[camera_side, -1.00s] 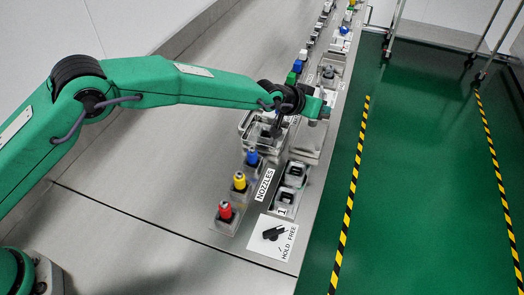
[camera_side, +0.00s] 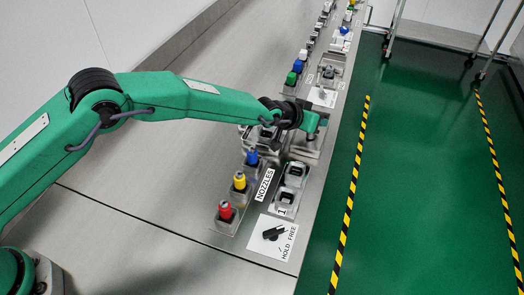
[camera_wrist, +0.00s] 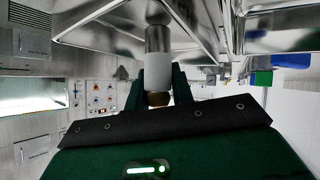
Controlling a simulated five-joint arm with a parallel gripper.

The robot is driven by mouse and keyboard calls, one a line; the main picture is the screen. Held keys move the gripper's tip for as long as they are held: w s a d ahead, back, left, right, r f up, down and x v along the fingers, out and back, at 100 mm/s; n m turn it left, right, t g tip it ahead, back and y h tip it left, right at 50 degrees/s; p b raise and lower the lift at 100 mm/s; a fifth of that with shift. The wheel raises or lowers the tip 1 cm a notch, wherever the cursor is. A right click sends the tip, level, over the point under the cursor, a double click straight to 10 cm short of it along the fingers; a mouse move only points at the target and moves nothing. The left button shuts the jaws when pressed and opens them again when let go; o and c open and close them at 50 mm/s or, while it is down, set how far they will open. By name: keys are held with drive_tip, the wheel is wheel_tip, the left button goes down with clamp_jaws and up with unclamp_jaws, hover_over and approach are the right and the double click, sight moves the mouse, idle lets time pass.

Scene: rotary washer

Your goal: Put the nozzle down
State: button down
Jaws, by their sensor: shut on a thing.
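In the wrist view a nozzle (camera_wrist: 158,75), a white cylinder with a metal upper section and a brass-coloured end, sits between the green fingers of my gripper (camera_wrist: 158,93). The gripper is shut on it. In the side view my gripper (camera_side: 311,134) is low over the metal bench fixture behind the nozzle sockets, and the held nozzle is mostly hidden there. Whether the held nozzle touches anything cannot be told.
Two dark square sockets (camera_side: 291,171) stand beside the NOZZLES label (camera_side: 265,185). A HOLD/FREE plate with a black lever (camera_side: 273,233) is at the near end. Green, blue and white parts (camera_side: 297,67) line the bench behind. Open floor lies to the right.

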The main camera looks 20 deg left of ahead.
drive_tip(key=shift+f, duration=0.1)
drive_tip(key=c, duration=1.2)
unclamp_jaws()
drive_tip(key=shift+s+r, duration=0.1)
drive_tip(key=shift+r, duration=0.1)
drive_tip(key=shift+v, duration=1.4)
drive_tip(key=shift+r, duration=3.45)
